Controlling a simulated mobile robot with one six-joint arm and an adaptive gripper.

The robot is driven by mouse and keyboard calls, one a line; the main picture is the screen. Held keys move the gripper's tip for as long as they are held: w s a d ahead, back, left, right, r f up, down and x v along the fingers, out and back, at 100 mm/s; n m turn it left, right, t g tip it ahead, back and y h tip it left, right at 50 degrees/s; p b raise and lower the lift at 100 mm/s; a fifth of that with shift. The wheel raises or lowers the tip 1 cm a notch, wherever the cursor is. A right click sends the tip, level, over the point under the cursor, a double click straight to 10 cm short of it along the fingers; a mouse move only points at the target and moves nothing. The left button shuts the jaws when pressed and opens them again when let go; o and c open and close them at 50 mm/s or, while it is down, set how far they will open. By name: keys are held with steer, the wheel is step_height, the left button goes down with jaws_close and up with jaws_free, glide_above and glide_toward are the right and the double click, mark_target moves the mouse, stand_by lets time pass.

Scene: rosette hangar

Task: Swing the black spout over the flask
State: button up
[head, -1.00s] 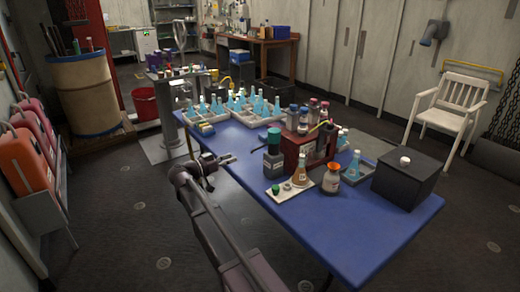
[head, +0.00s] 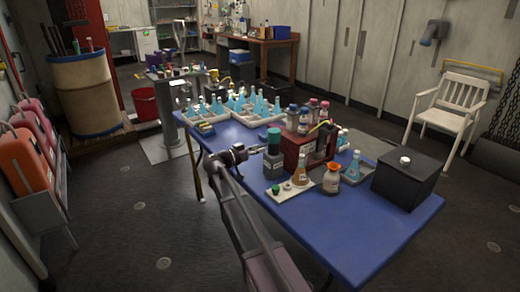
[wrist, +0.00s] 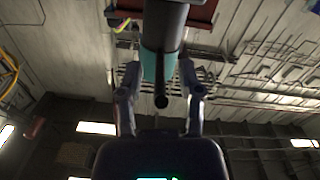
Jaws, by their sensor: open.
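A dispenser bottle with a teal-and-black head (head: 274,137) and a grey body stands near the blue table's front left edge. In the wrist view, the black spout (wrist: 161,101) points toward the camera, with a teal part behind it. My gripper (head: 257,150) is open at the dispenser's left side. In the wrist view, its fingers (wrist: 158,70) stand either side of the spout with gaps; contact is not visible. An amber flask (head: 301,175) stands on a small white tray (head: 300,193) to the right of the dispenser. The spout is hard to make out in the head view.
A dark red rack (head: 297,152) with bottles stands behind the flask. Trays of blue flasks (head: 262,117) fill the far end. The front right tabletop is bare.

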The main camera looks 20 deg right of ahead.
steer(key=shift+w+d, duration=0.2)
steer(key=shift+d, duration=0.35)
jaws_close()
steer(key=shift+s+a+t, duration=0.1)
steer(key=shift+a+t, duration=0.1)
steer(key=shift+t, duration=0.1)
